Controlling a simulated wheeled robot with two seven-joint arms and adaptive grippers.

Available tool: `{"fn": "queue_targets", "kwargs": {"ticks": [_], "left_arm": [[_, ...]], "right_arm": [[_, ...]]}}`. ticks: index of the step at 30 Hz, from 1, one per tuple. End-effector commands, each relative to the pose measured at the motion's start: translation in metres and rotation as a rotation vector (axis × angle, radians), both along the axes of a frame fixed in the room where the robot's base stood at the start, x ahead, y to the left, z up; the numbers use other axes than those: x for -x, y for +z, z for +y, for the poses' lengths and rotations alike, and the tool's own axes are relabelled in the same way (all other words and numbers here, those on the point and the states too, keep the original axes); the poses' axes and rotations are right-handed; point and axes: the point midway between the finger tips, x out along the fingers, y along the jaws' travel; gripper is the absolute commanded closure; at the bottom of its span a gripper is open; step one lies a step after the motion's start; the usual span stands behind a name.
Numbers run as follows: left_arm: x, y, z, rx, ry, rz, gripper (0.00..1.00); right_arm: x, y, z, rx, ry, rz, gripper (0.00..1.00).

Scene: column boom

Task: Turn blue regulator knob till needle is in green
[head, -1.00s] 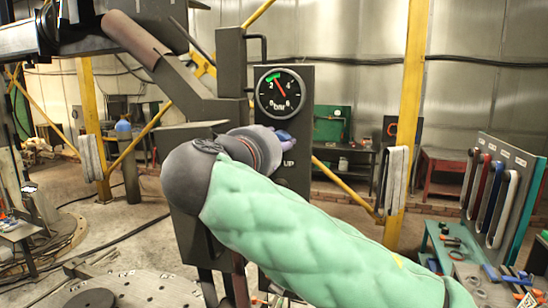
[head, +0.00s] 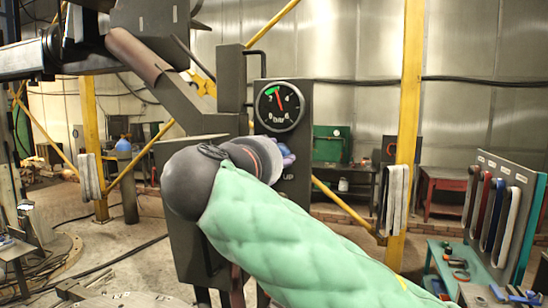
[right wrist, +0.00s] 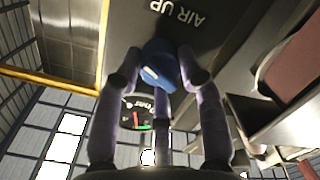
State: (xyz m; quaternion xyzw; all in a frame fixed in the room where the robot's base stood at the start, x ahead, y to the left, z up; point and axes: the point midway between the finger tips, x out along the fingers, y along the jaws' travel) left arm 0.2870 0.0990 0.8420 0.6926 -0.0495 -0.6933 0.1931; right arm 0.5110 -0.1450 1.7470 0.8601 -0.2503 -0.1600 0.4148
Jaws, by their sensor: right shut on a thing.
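The blue regulator knob (right wrist: 158,66) sits on the dark panel below the "AIR UP" lettering in the right wrist view. My right gripper (right wrist: 160,75) is shut on it, with its fingers around the knob. In the head view my right gripper (head: 284,155) and wrist hide most of the knob. The round black gauge (head: 280,106) is on the same panel above the gripper. Its red needle points up, slightly left, close to the right end of the green arc. The gauge shows upside down in the right wrist view (right wrist: 131,113). My left gripper is out of view.
The dark panel (head: 296,185) stands upright on the column boom, whose bars reach to the upper left. A yellow post (head: 409,110) stands to the right. A rack with coloured handles (head: 500,210) and a green bench are at the far right.

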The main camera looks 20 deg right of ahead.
Motion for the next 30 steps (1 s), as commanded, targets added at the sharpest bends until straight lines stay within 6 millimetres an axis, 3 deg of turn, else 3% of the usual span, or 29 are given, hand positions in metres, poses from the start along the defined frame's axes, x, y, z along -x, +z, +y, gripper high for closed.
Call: {"fn": "queue_targets", "kwargs": {"ticks": [1, 2, 16, 30], "left_arm": [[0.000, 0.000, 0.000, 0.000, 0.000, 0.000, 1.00], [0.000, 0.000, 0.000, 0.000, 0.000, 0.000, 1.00], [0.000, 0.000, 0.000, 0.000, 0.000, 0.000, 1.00], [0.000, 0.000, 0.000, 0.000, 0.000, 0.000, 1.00]], "right_arm": [[-0.001, -0.003, 0.001, 0.001, 0.000, 0.007, 0.94], [-0.001, -0.003, 0.001, 0.001, 0.000, 0.007, 0.52], [0.007, 0.000, 0.006, 0.002, 0.001, 0.003, 0.51], [0.077, 0.005, 0.055, 0.001, 0.003, 0.003, 0.51]]}}
